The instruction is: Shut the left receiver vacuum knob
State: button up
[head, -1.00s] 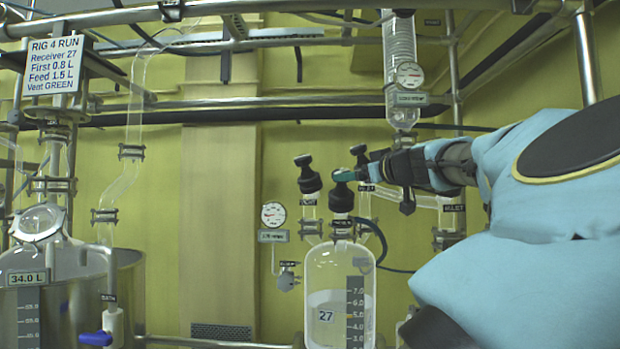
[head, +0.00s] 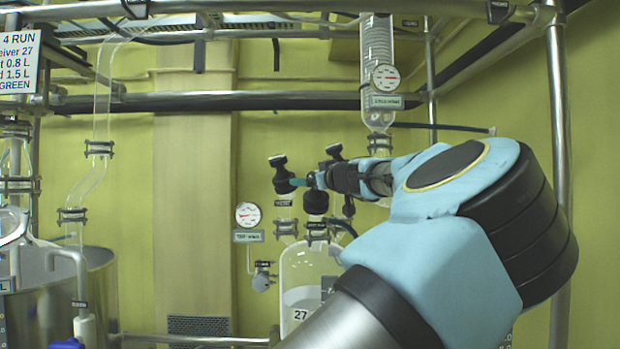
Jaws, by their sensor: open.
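A glass receiver marked 27 (head: 300,270) stands low in the middle, with black knobs on its necks. The left knob (head: 281,174) is on a tilted stem above a small tag too blurred to read. A middle knob (head: 316,201) is lower and nearer, and a right knob (head: 334,152) is behind my wrist. I cannot tell from the tags which knob is vacuum. My gripper (head: 298,182) reaches in from the right, above the middle knob. Its teal fingertips are open and close to the left knob's right side; I cannot tell if they touch it.
A round gauge (head: 248,214) and a small valve (head: 263,276) are on the wall left of the receiver. A glass column (head: 377,60) with another gauge (head: 385,77) hangs above my wrist. Steel pipes cross the top. A steel vessel (head: 98,290) stands at left.

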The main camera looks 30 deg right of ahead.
jog(key=c, duration=1.4)
jog(key=shift+f+m+h+b, duration=0.2)
jog(key=shift+m+h+b, duration=0.1)
jog(key=shift+b, duration=0.85)
